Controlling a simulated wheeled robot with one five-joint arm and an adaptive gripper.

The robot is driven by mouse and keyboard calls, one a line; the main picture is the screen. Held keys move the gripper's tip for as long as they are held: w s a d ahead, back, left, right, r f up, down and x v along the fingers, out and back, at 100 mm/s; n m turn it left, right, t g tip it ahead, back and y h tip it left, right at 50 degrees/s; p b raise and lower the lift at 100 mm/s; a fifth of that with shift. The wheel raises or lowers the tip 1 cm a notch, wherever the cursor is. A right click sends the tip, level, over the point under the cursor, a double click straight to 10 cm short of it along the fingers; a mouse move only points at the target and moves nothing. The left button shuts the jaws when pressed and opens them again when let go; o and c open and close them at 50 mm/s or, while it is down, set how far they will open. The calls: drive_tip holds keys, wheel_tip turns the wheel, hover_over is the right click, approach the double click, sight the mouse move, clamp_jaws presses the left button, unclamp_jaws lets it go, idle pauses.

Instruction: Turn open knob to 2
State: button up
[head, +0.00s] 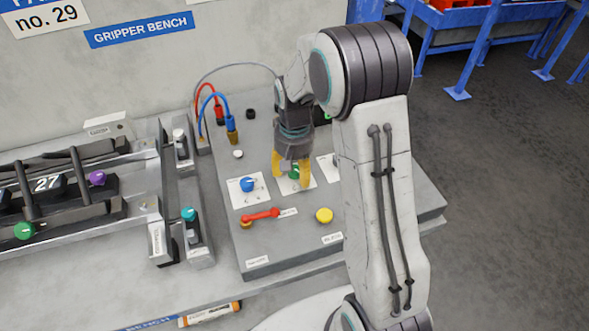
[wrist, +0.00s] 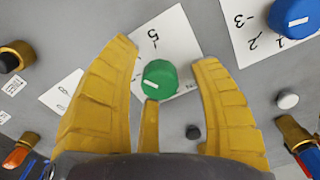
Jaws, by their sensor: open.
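My gripper (head: 291,184) points down over the sloped grey panel, its yellow fingers spread open. In the wrist view, my gripper (wrist: 165,52) has a finger on each side of a green knob (wrist: 160,79), with gaps visible on both sides. The green knob has a short white mark and sits on a white card with a "5" beyond it. In the head view the green knob (head: 294,173) is partly hidden behind a finger. A blue knob (wrist: 295,18) with a white mark sits on a card showing 1, 2 and 3; it also shows in the head view (head: 247,184). The word "open" is not readable.
A red lever (head: 261,216) and a yellow button (head: 324,215) lie nearer on the panel. Red and blue cable plugs (head: 231,125) stand at its back left. A fixture with a purple knob (head: 97,178) and a teal knob (head: 189,214) are to the left.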

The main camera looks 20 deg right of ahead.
clamp_jaws()
idle(0.5)
drive_tip(key=shift+n, duration=0.4)
drive_tip(key=n+b, duration=0.1)
drive_tip(key=n, duration=0.3)
drive_tip(key=shift+s+f, duration=0.1)
drive_tip(key=n+b, duration=0.1)
drive_tip(key=n, duration=0.4)
drive_tip(key=n+b, duration=0.1)
drive_tip(key=n, duration=0.8)
drive_tip(key=shift+n+b, duration=0.35)
drive_tip(key=shift+n, duration=0.05)
